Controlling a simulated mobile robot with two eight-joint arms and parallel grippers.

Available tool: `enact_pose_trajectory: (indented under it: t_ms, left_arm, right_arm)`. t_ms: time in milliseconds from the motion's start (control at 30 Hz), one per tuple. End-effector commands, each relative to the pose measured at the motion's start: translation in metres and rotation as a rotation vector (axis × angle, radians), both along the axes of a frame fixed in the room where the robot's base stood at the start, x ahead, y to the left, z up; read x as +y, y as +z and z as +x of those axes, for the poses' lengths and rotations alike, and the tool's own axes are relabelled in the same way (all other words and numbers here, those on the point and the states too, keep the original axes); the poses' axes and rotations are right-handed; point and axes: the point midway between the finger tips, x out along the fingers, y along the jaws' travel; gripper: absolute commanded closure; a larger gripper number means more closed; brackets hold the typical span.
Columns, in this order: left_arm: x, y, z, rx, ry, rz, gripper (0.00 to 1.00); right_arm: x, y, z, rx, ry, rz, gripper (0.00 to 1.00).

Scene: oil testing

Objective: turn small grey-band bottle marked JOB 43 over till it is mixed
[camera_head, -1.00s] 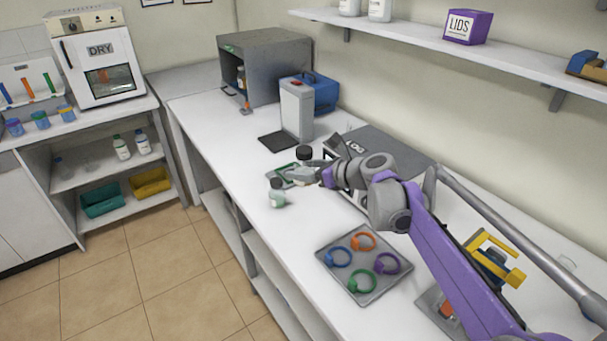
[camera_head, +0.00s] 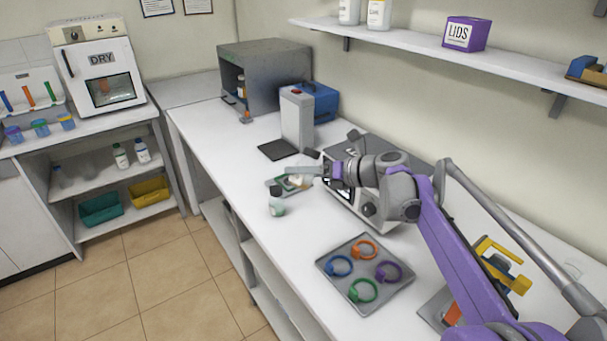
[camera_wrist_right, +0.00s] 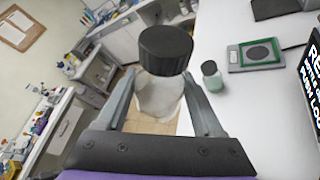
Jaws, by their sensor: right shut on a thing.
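My right gripper (camera_head: 296,171) is shut on a small bottle, above the counter beside the flat plate. In the right wrist view the bottle (camera_wrist_right: 160,95) has a black ribbed cap and a pale, see-through body between the two fingers (camera_wrist_right: 159,108). In the head view fingers partly hide it and its pale lower part (camera_head: 298,181) shows below them. I cannot read a JOB mark or make out a grey band. A second dark-capped bottle (camera_head: 277,204) with greenish contents stands upright on the counter, also in the wrist view (camera_wrist_right: 212,79). My left gripper is out of view.
A grey plate with a green frame (camera_wrist_right: 258,53) lies close to the held bottle. A box with a screen (camera_head: 352,200) stands under my right wrist. A tray (camera_head: 333,289) with coloured rings lies nearer. The counter's front edge is left of the standing bottle.

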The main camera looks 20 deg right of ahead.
Motion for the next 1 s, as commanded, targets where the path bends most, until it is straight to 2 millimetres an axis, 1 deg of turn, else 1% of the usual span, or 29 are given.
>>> enact_pose_trajectory:
  t_ms: [167, 267, 400, 500, 567, 867, 967, 1000]
  left_arm:
    - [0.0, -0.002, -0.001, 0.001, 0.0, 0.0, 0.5]
    - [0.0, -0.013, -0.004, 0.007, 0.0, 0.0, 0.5]
    - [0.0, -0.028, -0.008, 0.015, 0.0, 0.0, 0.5]
    - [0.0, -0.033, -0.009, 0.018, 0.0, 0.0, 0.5]
    - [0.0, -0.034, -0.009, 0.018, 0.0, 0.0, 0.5]
    - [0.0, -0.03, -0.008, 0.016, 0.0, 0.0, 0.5]
    - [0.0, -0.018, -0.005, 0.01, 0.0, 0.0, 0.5]
    - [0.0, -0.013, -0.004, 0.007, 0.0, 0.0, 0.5]
  right_arm:
    - [0.0, 0.0, 0.0, 0.02, -0.001, 0.03, 0.87]
    - [-0.002, -0.004, 0.001, 0.102, -0.002, 0.152, 0.87]
    - [-0.001, -0.005, 0.0, 0.243, 0.0, 0.364, 0.87]
    - [0.0, -0.003, 0.0, 0.308, 0.0, 0.461, 0.87]
    - [0.0, -0.001, 0.0, 0.327, 0.0, 0.49, 0.87]
    - [0.0, 0.002, 0.0, 0.32, -0.001, 0.48, 0.87]
    - [0.001, 0.006, 0.0, 0.25, 0.001, 0.378, 0.87]
    - [0.001, 0.008, 0.0, 0.208, 0.001, 0.316, 0.87]
